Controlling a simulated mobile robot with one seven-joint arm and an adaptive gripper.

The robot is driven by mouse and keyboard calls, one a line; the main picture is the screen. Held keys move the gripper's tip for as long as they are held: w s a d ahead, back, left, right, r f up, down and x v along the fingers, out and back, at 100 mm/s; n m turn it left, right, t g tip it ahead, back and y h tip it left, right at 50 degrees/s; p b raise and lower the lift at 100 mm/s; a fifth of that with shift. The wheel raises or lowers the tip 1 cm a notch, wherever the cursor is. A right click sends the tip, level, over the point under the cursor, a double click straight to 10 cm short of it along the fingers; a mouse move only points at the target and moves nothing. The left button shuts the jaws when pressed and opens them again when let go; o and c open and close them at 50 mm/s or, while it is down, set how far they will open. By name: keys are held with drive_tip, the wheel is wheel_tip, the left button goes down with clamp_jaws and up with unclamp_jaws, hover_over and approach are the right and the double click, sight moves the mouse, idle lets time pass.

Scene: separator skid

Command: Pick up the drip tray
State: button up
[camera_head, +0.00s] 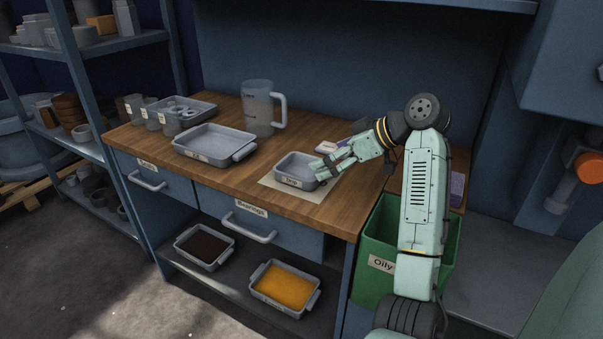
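The drip tray (290,166) is a small grey tray with a short label on its front, seemingly reading "Drip". It rests on a pale sheet (287,190) on the wooden bench. My gripper (321,167), pale green, is at the tray's right end, coming in from the right. Its fingertips overlap the right rim and hide that end of the tray. I cannot tell whether they touch it or have closed on it.
A larger grey tray (214,143), a clear jug (259,110) and several labelled small containers stand left on the bench (240,185). A green "Oily" bin (378,268) is below right. Two trays, one dark (204,246), one orange-filled (284,288), sit on the lower shelf.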

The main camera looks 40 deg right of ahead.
sight(290, 172)
drive_tip(key=x, duration=0.3)
drive_tip(key=shift+w, duration=0.1)
drive_tip(key=x, duration=0.1)
drive_tip(key=p+x, duration=0.1)
drive_tip(key=x, duration=0.2)
drive_tip(key=shift+w+a+r+p, duration=0.1)
drive_tip(key=shift+a+p, duration=0.2)
drive_tip(key=shift+p, duration=0.1)
drive_tip(key=shift+w+a+f, duration=0.15)
drive_tip(key=shift+w+f, duration=0.25)
drive_tip(key=shift+c, duration=0.5)
drive_tip(key=c, duration=1.1)
